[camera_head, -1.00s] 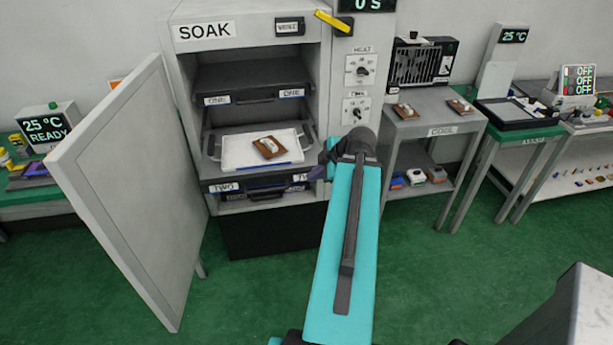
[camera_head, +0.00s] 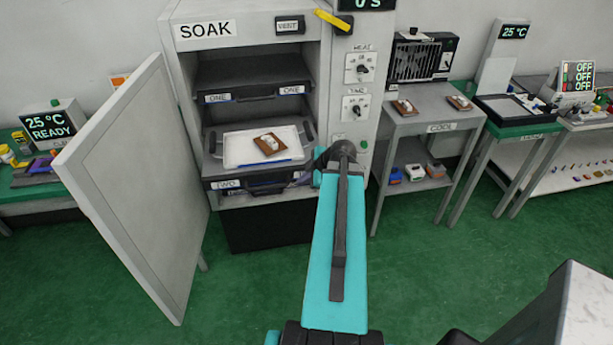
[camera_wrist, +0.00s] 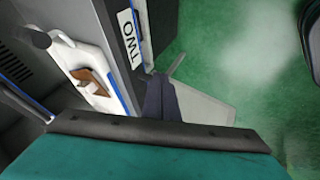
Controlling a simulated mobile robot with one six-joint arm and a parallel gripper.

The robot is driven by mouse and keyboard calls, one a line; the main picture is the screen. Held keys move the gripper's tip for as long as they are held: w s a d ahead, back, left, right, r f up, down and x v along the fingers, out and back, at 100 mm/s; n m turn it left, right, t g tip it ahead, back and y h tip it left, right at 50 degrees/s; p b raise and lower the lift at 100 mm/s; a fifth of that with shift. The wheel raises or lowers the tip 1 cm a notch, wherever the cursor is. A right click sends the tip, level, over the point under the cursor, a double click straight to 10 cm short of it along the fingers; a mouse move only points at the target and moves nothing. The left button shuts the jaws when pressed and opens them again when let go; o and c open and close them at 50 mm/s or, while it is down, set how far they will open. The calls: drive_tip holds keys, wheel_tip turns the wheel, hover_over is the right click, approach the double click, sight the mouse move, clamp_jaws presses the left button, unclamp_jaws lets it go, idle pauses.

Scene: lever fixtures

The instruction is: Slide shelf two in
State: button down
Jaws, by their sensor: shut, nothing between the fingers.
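Shelf two (camera_head: 212,172) is a dark shelf sticking out of the SOAK cabinet, with a TWO label on its front. A white tray (camera_head: 232,153) with a brown board (camera_head: 270,144) and a small pale piece lies on it. My gripper (camera_head: 301,178) is at the right part of shelf two's front and hides the right-hand label. In the wrist view, my dark fingers (camera_wrist: 160,97) are closed together and empty, close beside the shelf's front face (camera_wrist: 117,48) near the TWO label. I cannot tell whether they touch it.
The SOAK cabinet's door (camera_head: 140,190) stands wide open at the left. Shelf one (camera_head: 252,80) sits above, inside the cabinet. The control panel (camera_head: 357,85) with knobs is right of the opening. The COOL table (camera_head: 425,108) stands further right. The green floor in front is clear.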

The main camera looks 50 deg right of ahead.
sight(298, 174)
drive_tip(key=shift+w+d+f+p, duration=0.25)
drive_tip(key=shift+w+d+p, duration=0.2)
drive_tip(key=shift+w, duration=0.25)
drive_tip(key=shift+w+d+f+p, duration=0.3)
drive_tip(key=shift+w+d+p, duration=0.15)
drive_tip(key=shift+w, duration=0.2)
drive_tip(key=shift+w+d+f+p, duration=0.25)
drive_tip(key=shift+w+d+p, duration=0.1)
drive_tip(key=shift+w+p, duration=0.3)
drive_tip(key=shift+w, duration=0.15)
drive_tip(key=shift+w+d+f, duration=0.1)
drive_tip(key=shift+d, duration=0.05)
